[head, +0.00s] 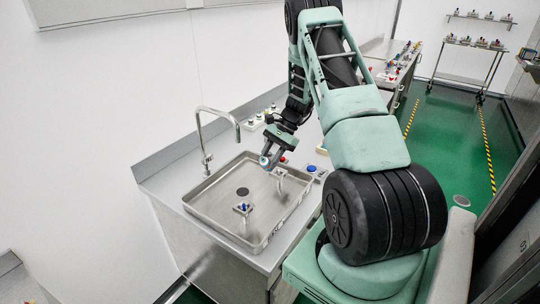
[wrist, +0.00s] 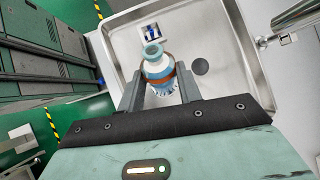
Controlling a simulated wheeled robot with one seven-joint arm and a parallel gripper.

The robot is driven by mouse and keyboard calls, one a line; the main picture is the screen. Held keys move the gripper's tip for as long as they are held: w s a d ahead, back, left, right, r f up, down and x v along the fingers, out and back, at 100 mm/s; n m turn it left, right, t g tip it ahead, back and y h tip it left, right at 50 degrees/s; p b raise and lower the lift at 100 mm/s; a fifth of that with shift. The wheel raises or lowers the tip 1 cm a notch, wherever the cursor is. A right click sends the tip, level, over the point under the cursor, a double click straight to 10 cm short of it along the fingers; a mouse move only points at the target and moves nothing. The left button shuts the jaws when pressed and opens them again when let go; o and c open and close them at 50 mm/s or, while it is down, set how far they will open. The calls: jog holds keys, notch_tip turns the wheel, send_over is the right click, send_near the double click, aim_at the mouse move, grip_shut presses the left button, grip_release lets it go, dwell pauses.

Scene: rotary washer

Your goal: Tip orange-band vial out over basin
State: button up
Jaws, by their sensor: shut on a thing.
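The orange-band vial (wrist: 158,66) is blue and white with an orange-brown band and a teal-rimmed mouth. My gripper (wrist: 160,82) is shut on it, one finger on each side. In the head view my gripper (head: 270,154) is over the far right part of the steel basin (head: 215,190), and the vial (head: 265,161) shows small and tilted at its tip. In the wrist view the basin (wrist: 222,38) lies beneath the vial, with its dark drain to the vial's right. The vial's contents cannot be made out.
Small coloured items (head: 318,171) sit on the counter at right. The basin's left part is clear.

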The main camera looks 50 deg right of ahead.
aim_at(266, 163)
jog(key=h+b, duration=0.1)
jog(key=h, duration=0.1)
jog(key=a+h+b, duration=0.1)
jog(key=h, duration=0.2)
jog(key=shift+a+n+h, duration=0.1)
jog(key=shift+n+h, duration=0.2)
jog(key=h+b, duration=0.1)
jog(key=h, duration=0.1)
jog(key=h+b, duration=0.1)
jog(key=h, duration=0.1)
jog(key=shift+a+f+t+b, duration=0.1)
jog(key=shift+a+t+b, duration=0.2)
jog(key=shift+a+b, duration=0.1)
jog(key=h+b, duration=0.1)
jog(key=h, duration=0.2)
jog(key=shift+s+a+f+n+h+b, duration=0.1)
jog(key=shift+a+f+n+h+b, duration=0.1)
jog(key=shift+n+h+b, duration=0.2)
jog(key=h, duration=0.1)
jog(key=h+b, duration=0.1)
jog(key=h, duration=0.1)
jog(key=shift+a+f+t, duration=0.15)
jog(key=shift+f+t, duration=0.15)
jog(key=shift+t, duration=0.1)
jog(key=shift+r+n+h+b, duration=0.1)
jog(key=shift+n+h+b, duration=0.2)
jog(key=shift+h+b, duration=0.6)
jog(key=shift+r, duration=0.1)
